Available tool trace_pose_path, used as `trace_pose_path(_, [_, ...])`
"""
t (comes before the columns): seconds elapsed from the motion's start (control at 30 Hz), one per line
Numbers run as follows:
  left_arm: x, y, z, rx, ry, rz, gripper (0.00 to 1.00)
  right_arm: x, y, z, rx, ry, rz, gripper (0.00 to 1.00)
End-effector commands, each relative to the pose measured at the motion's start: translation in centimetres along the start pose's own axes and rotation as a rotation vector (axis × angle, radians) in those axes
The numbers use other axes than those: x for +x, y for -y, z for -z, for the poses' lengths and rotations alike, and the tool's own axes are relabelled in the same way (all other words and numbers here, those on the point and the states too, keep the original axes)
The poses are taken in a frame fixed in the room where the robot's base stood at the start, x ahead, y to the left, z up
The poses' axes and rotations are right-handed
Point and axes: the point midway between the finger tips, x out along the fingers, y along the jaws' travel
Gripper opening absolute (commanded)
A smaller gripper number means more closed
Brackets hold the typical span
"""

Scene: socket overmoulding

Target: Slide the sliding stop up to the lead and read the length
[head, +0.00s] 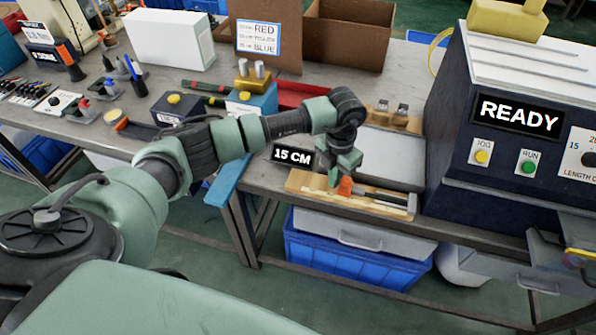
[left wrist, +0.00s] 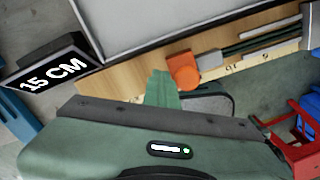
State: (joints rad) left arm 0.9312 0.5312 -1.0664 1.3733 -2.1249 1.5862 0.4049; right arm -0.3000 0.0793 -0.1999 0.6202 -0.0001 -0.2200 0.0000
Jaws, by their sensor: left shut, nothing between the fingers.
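The orange sliding stop (head: 345,186) sits on the wooden measuring board (head: 309,181) with printed numbers. It also shows in the left wrist view (left wrist: 184,71). A lead with dark strands (left wrist: 254,45) lies along the board to the right of the stop. Its grey end (left wrist: 210,61) is at the stop; I cannot tell whether they touch. My left gripper (head: 333,179) is shut and empty, low over the board. Its green fingertips (left wrist: 162,90) are just left of the stop, at or very near its side. My right gripper is not in view.
A "15 CM" sign (head: 292,156) stands behind the board's left end. A grey tray (head: 384,158) lies behind the board. The dark machine reading "READY" (head: 516,116) stands at the right. Blue crates (head: 345,258) are under the bench.

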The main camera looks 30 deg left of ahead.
Motion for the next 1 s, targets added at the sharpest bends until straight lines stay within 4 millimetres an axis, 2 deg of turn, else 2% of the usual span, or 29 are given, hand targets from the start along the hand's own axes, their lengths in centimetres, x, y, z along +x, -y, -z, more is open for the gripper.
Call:
trace_pose_path(0.37, [-0.4, -0.8, 0.5, -0.002, -0.002, -0.002, 0.0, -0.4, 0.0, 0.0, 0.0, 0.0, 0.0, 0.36])
trace_pose_path(1.0, [-5.5, -0.9, 0.5, -0.003, -0.003, -0.004, 0.0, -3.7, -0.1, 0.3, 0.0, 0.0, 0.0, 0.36])
